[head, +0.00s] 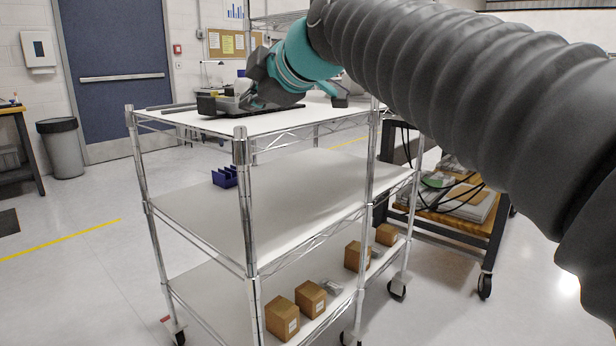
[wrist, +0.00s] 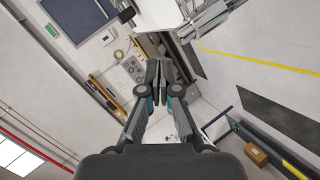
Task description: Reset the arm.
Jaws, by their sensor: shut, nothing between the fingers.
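My arm, in a dark ribbed sleeve with a teal joint, reaches in from the right in the head view, over the top shelf of a wire cart (head: 190,122). In the wrist view my gripper (wrist: 159,68) points away from the camera, its two fingers together with nothing between them. In the head view the arm's grey and black end is low over the top shelf, among dark flat parts. I cannot tell there where the gripper ends and whether it touches anything.
The cart's middle shelf (head: 290,195) holds a small blue bin (head: 225,177). Several brown boxes (head: 282,318) stand on its bottom shelf. A dark wheeled cart (head: 490,235) with cables stands behind at the right. A grey trash can (head: 62,150) stands by the blue door (head: 115,75).

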